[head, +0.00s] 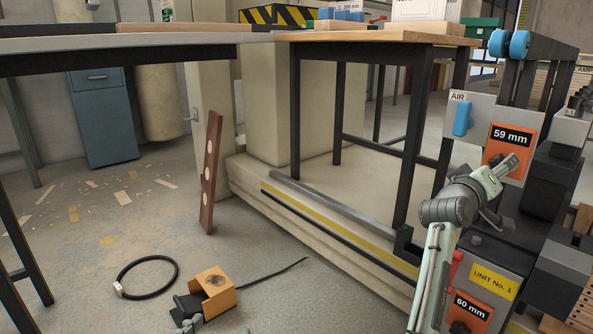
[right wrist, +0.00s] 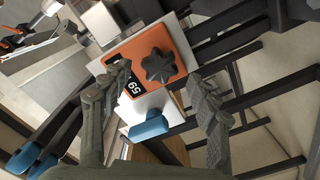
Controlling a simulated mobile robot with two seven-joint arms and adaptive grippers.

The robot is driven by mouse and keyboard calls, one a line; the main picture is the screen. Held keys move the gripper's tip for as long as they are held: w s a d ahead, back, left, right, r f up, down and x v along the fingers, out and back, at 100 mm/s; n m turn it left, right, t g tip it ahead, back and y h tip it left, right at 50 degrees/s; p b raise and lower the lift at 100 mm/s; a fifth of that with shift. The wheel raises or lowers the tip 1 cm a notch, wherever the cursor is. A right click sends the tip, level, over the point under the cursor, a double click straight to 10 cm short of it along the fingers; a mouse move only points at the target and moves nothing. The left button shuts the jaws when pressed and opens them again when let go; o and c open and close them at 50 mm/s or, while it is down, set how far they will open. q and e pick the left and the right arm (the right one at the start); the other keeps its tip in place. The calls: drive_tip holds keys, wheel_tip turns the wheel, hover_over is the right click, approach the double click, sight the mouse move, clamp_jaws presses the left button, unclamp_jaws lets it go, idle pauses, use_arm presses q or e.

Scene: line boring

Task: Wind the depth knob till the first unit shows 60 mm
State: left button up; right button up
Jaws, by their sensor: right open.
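The upper orange depth plate (head: 497,155) reads 59 mm in the head view. In the right wrist view the same orange plate (right wrist: 181,48) carries a dark lobed knob (right wrist: 160,66) beside its 59 display. My right gripper (head: 503,180) is in front of this plate and hides the knob in the head view. Its open fingers (right wrist: 164,88) lie either side of the knob in the right wrist view, with gaps showing. A lower orange plate (head: 471,308) reads 60 mm under the yellow UNIT No. 1 label (head: 489,281). Grey-green parts of my left gripper (head: 200,324) seem to show at the bottom edge.
A blue AIR handle (head: 462,118) is beside the upper plate. A red lever (head: 454,268) is by the lower one. A wooden-topped table (head: 380,37) stands behind. An orange box (head: 212,290) and a black cable loop (head: 148,291) lie on the floor.

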drive_tip(key=v, duration=0.2)
drive_tip(key=shift+s+a, duration=0.3)
drive_tip(key=shift+w, duration=0.1)
drive_tip(key=shift+p+x, duration=0.6)
drive_tip(key=shift+x, duration=2.9)
drive_tip(key=shift+c, duration=0.2)
